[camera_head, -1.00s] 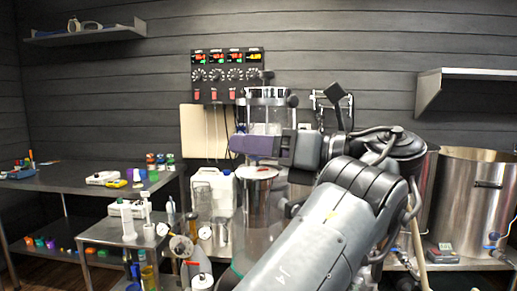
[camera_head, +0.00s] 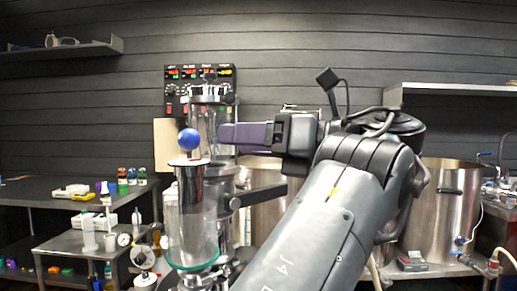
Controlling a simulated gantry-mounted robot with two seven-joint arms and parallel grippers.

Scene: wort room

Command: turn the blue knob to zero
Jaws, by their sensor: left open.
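A round blue knob (camera_head: 189,139) shows above the top of a clear cylinder (camera_head: 190,215). No scale or zero mark can be made out on it. My left gripper (camera_head: 225,134), with purple fingers, is to the right of the knob at about the same height and points left. It is open and holds nothing that I can see. The fingers look apart from the knob; the depth between them is hard to judge. A black control panel (camera_head: 172,87) with lit displays and dials is on the back wall, its lower part largely hidden. My right gripper is not in view.
A clear vessel with a metal top (camera_head: 209,95) stands behind the cylinder, close to my fingers. A steel kettle (camera_head: 450,195) with a blue-handled valve (camera_head: 460,241) stands at right. A small steel table (camera_head: 60,247) with bottles is at lower left. Shelves hang on both sides.

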